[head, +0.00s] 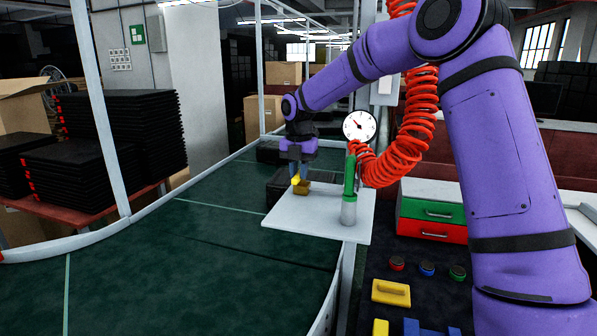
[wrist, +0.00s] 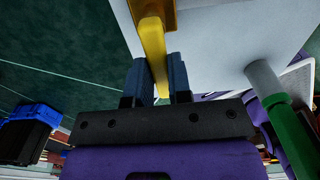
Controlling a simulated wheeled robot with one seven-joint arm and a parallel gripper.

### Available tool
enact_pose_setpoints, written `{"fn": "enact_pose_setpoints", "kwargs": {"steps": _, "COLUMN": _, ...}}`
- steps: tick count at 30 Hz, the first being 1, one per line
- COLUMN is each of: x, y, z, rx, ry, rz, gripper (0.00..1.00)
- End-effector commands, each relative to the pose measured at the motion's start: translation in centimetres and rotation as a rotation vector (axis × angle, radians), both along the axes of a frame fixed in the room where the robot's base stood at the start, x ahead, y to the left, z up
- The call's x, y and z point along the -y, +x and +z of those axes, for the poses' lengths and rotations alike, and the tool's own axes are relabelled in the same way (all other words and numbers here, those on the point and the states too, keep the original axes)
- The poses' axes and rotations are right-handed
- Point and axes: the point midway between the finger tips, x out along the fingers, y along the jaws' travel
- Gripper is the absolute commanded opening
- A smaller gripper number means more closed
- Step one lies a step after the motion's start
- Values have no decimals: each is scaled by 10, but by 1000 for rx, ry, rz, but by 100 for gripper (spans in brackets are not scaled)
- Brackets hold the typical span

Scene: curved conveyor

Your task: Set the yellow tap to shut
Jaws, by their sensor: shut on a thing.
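The yellow tap (head: 296,179) is at the left part of the white plate, with a darker ochre body (head: 303,188) beside its yellow handle. In the wrist view the yellow handle (wrist: 153,50) runs from the ochre body (wrist: 160,10) down between the two fingers. My gripper (head: 297,168) is above the plate with its fingers pointing down, shut on the handle. It also shows in the wrist view (wrist: 160,75), with a finger on each side of the handle. The lower end of the handle is partly hidden between the fingers.
The white plate (head: 280,221) overhangs the green conveyor (head: 150,265). A green-and-grey post (head: 349,190) with a round gauge (head: 359,126) stands right of the tap. A red coiled hose (head: 420,110) hangs nearby. A drawer unit (head: 430,210) is at the right.

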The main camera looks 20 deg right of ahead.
Motion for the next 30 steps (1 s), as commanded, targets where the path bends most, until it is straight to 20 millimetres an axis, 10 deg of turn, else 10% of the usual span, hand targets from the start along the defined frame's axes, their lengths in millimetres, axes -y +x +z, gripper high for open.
{"fn": "enact_pose_setpoints", "kwargs": {"steps": 5, "x": 1, "y": 0, "z": 0, "rx": 1, "ry": -2, "rz": 2, "gripper": 0}}
{"fn": "enact_pose_setpoints", "kwargs": {"steps": 6, "x": 1, "y": 0, "z": 0, "rx": 1, "ry": -2, "rz": 2, "gripper": 28}}
{"fn": "enact_pose_setpoints", "kwargs": {"steps": 9, "x": 1, "y": 0, "z": 0, "rx": 1, "ry": -2, "rz": 1, "gripper": 45}}
{"fn": "enact_pose_setpoints", "kwargs": {"steps": 20, "x": 0, "y": 0, "z": 6, "rx": 2, "ry": 0, "rz": 0, "gripper": 45}}
{"fn": "enact_pose_setpoints", "kwargs": {"steps": 30, "x": 0, "y": 1, "z": 63, "rx": 3, "ry": -1, "rz": 0, "gripper": 45}}
